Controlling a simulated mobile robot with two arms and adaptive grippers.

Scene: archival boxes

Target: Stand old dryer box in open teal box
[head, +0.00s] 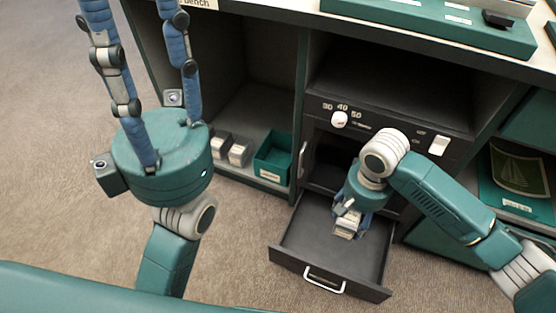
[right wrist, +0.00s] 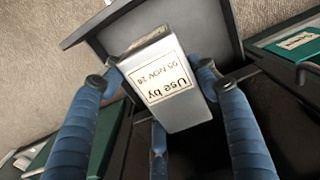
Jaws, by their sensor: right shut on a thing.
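My right gripper (head: 347,209) is shut on a small white box (head: 345,228) at the open dark drawer (head: 300,247). In the right wrist view the box (right wrist: 160,88) sits between the blue fingers, with a label reading "Use by 05 NOV 28". I cannot tell whether it touches the drawer floor. The open teal box (head: 272,157) stands on the low shelf left of the drawer, with a pale label on its front. My left gripper (head: 133,5) is open and empty, close to the camera, its fingers spread upward in the picture.
Two small pale boxes (head: 238,153) stand on the shelf left of the teal box. The dark cabinet with a dial (head: 339,119) is above the drawer. A long teal case (head: 430,22) lies on the bench top. Carpet floor is clear at left.

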